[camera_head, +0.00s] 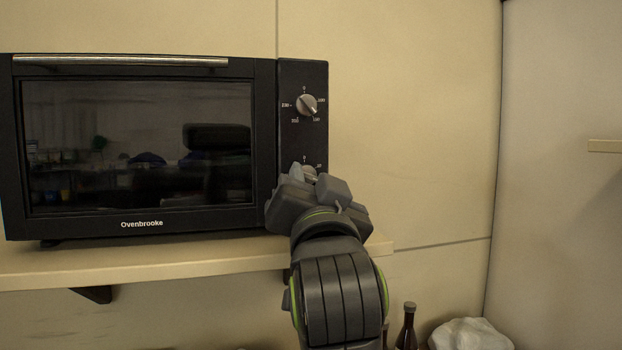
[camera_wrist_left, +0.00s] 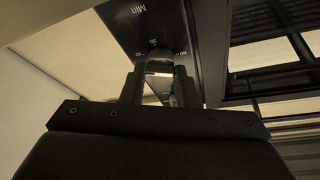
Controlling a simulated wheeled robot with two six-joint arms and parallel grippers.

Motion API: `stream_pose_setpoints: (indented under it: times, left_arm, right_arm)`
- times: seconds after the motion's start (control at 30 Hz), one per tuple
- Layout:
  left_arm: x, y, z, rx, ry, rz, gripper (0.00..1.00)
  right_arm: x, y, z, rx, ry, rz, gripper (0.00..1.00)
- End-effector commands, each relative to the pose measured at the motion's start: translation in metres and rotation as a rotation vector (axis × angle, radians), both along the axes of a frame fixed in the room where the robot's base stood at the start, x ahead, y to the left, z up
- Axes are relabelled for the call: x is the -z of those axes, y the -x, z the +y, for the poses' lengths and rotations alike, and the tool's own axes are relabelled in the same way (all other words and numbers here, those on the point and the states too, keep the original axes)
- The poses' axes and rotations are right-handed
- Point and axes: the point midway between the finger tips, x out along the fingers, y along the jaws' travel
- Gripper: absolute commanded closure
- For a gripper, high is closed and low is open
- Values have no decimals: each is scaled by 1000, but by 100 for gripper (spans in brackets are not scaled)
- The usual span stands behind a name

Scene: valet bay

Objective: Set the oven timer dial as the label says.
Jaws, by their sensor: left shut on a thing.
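The black Ovenbrooke oven (camera_head: 265,130) stands on a shelf at the left of the head view. Its timer dial (camera_head: 311,172) is the lower knob on the right-hand panel and is mostly hidden behind my left gripper (camera_head: 304,177). In the left wrist view my left gripper (camera_wrist_left: 160,88) has its fingers on both sides of the dial (camera_wrist_left: 158,68) and is shut on it. The word "Min" and scale numbers show by the dial there. The dial's pointer cannot be read. No label with a setting can be made out. My right gripper is not in view.
An upper dial (camera_head: 307,105) with its own number scale sits above the timer dial. The shelf (camera_head: 150,267) runs under the oven. Below, a dark bottle (camera_head: 407,330) and a white crumpled thing (camera_head: 470,335) stand at the lower right. The wall right of the oven is bare.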

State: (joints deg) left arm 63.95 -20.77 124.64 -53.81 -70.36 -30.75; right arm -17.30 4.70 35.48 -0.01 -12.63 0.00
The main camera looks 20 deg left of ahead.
Motion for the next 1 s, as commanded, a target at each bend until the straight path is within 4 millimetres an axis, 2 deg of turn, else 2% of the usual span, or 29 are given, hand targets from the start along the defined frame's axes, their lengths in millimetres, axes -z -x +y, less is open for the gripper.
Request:
stream_pose_setpoints:
  times: [0.03,0.17,0.53,0.57,0.7,1.0]
  left_arm:
    - [-3,0,0,1,-20,18,95]
    - [-3,0,1,0,-76,55,95]
    - [-1,0,0,0,-102,68,95]
    - [-1,0,0,0,-102,68,71]
    - [-1,0,0,0,-101,69,53]
    - [0,0,0,0,-101,69,51]
  right_arm:
    - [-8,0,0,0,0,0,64]
    - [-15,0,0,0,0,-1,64]
    - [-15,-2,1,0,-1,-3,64]
    - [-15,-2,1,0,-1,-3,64]
    - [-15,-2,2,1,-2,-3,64]
    - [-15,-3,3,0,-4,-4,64]
